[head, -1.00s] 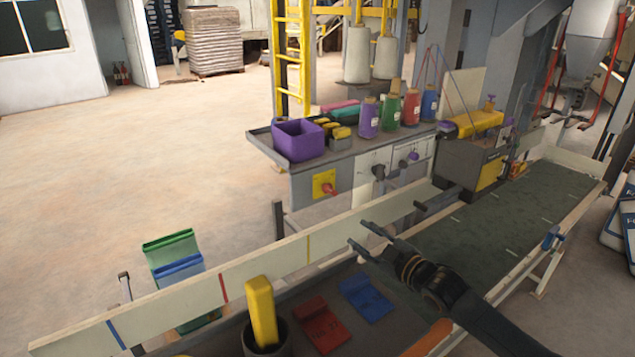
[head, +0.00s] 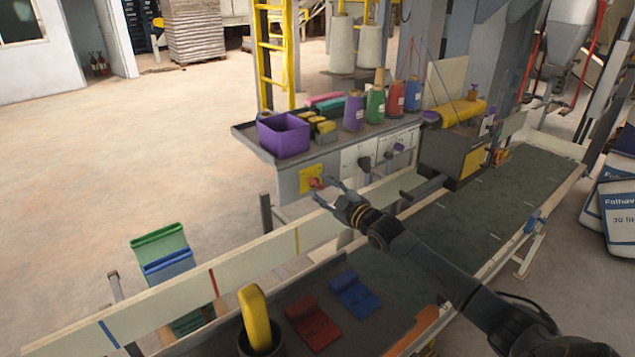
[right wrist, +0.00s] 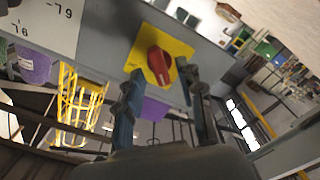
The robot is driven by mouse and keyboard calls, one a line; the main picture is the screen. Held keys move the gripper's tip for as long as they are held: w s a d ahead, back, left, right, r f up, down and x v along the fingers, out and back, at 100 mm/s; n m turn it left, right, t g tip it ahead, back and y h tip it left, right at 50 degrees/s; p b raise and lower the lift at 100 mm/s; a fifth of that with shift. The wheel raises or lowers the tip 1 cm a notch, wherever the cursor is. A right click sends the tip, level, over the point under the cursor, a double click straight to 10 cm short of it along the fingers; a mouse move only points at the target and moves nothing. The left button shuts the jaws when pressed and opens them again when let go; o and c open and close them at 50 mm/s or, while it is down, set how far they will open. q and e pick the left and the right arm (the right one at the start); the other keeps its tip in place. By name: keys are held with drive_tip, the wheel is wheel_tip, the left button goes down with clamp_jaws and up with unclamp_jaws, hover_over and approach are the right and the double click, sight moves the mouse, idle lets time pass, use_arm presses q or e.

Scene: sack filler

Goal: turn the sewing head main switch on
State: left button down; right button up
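The main switch looks like a red rotary knob (head: 315,183) on a square yellow plate (head: 306,174), on the front of the grey cabinet under the work shelf. In the right wrist view the red knob (right wrist: 158,64) sits on its yellow plate (right wrist: 178,47), just beyond the fingertips and roughly between them. My right gripper (head: 326,192) is open and empty, reaching over the conveyor's side board towards the knob. In the right wrist view its two fingers (right wrist: 160,80) stand apart; I cannot tell whether they touch the knob. My left gripper is not in view.
A purple bin (head: 283,137) and several thread cones stand on the shelf (head: 330,149) above. A dark knob (head: 365,162) and a purple knob (head: 398,148) are right of the switch. The pale side board (head: 255,257) runs below my right arm.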

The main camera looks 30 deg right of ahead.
drive_tip(key=shift+w+a+f, duration=0.1)
drive_tip(key=shift+w, duration=1.05)
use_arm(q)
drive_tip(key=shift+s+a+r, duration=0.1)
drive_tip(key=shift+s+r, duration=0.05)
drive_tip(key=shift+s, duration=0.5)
use_arm(e)
clamp_jaws()
